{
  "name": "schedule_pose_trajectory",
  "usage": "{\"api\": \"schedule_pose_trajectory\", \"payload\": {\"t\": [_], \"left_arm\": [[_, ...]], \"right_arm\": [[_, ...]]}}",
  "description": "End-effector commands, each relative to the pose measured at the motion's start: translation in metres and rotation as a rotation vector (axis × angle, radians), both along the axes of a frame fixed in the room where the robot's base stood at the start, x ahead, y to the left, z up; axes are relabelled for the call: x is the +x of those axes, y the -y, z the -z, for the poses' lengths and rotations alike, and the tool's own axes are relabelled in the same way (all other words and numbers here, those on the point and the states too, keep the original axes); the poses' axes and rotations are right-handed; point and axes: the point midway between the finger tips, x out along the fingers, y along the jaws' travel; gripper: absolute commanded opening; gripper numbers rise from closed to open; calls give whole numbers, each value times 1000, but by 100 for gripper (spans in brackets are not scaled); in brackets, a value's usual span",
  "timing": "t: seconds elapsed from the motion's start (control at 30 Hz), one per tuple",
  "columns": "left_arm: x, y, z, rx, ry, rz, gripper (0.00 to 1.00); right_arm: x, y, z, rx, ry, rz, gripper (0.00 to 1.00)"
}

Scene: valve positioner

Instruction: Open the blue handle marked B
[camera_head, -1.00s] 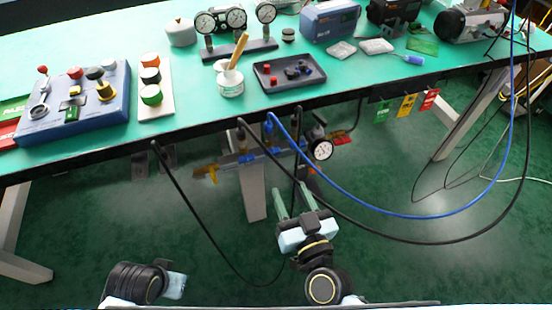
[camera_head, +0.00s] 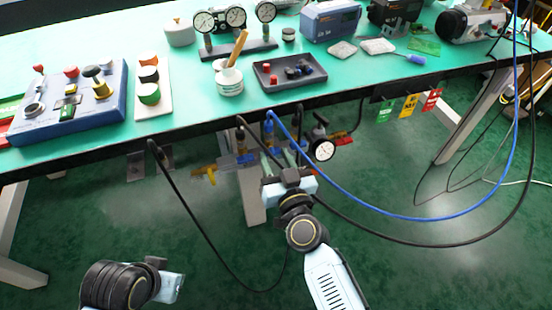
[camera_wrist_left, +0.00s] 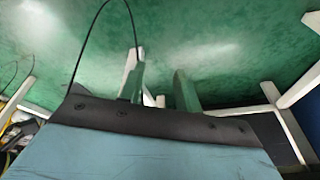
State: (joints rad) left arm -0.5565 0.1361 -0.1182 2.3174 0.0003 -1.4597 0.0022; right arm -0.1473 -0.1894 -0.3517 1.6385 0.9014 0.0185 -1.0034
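A pipe assembly with valves hangs under the front edge of the bench. A blue handle (camera_head: 246,158) shows on it, left of my right gripper, and another blue part (camera_head: 268,128) stands above. No letter B is readable. My right gripper (camera_head: 285,152) reaches up to the assembly, its fingers apart and partly lost against the fittings; I cannot tell if they touch a handle. My left gripper is low at the left in the head view, mostly hidden by its wrist. In the left wrist view its two green fingers (camera_wrist_left: 160,90) are apart with nothing between them.
A yellow handle (camera_head: 207,172) is at the assembly's left end and a round gauge (camera_head: 322,150) at its right. A blue hose (camera_head: 400,214) and black cables loop in front. The green bench (camera_head: 200,100) carries a control box (camera_head: 75,105) and several instruments.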

Motion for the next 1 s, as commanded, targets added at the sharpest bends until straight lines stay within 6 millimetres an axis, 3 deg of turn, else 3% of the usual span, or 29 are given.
{"api": "schedule_pose_trajectory", "payload": {"t": [0.03, 0.2, 0.53, 1.0], "left_arm": [[0, 0, 0, 0, 0, 0, 33], [0, 0, 0, 0, 1, 0, 33], [0, 0, 3, 1, -3, 0, 33], [4, -13, 41, 28, -26, 2, 33]], "right_arm": [[0, 0, 0, 0, 0, 0, 32], [0, 0, 0, 0, 0, 0, 14], [-1, 0, -1, 55, -18, -1, 14], [0, 0, -1, 408, -133, -1, 14]]}}
